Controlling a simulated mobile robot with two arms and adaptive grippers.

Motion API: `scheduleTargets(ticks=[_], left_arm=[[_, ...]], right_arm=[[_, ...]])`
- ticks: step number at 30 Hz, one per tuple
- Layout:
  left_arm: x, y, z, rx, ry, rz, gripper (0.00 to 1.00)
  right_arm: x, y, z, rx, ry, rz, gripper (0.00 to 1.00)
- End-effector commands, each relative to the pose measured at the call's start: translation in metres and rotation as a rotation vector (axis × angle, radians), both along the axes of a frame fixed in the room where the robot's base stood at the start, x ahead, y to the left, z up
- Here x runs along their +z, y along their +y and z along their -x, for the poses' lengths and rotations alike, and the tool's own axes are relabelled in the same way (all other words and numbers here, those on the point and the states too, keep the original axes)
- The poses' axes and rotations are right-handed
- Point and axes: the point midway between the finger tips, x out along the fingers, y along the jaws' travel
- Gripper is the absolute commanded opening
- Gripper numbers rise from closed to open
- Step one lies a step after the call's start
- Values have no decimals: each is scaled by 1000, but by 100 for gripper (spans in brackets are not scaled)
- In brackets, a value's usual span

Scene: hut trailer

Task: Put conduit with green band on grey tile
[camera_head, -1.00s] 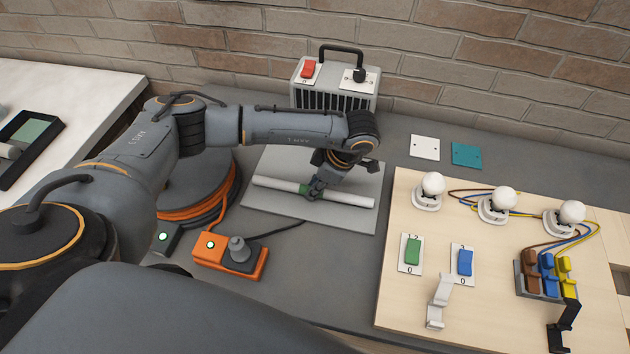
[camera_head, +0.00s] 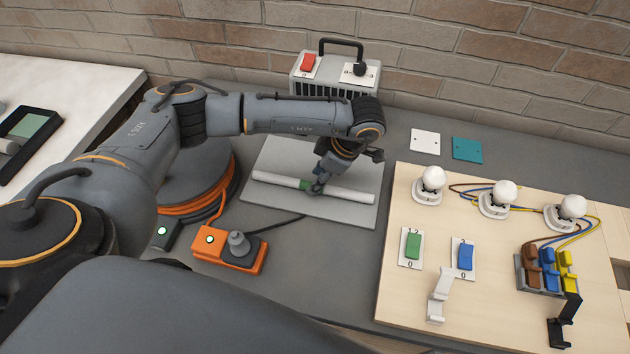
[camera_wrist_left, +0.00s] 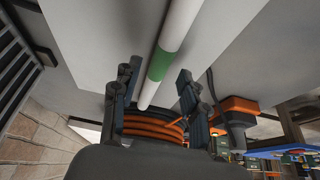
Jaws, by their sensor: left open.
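The white conduit with the green band (camera_head: 345,193) lies on the grey tile (camera_head: 285,207), wholly within its edges in the head view. The conduit also shows in the left wrist view, its green band (camera_wrist_left: 159,64) near the fingers. My left gripper (camera_head: 317,188) is low over the conduit's middle, just right of the band. Its fingers are apart, on either side of the conduit, in the left wrist view (camera_wrist_left: 157,85). Whether a finger touches the conduit I cannot tell. My right gripper is not in view.
A heater-like box (camera_head: 335,76) stands behind the tile. An orange cable reel (camera_head: 200,205) and an orange switch box (camera_head: 230,250) are to its left. A wooden board (camera_head: 400,295) with bulbs, switches and clips is on the right. White (camera_head: 425,142) and teal (camera_head: 467,149) plates lie behind the board.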

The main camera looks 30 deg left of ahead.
Motion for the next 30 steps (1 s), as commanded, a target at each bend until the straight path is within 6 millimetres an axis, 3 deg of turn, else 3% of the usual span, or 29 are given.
scheduleTargets(ticks=[6, 13, 19, 30], left_arm=[[41, -20, -6, -5, -7, 2, 44], [81, -33, -10, -3, -4, 0, 44], [91, -37, -10, 0, -1, 0, 44], [92, -38, -10, -1, 0, 0, 44]], right_arm=[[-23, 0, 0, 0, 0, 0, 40], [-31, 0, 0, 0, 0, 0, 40], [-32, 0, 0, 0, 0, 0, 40], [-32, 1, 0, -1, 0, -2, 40]])
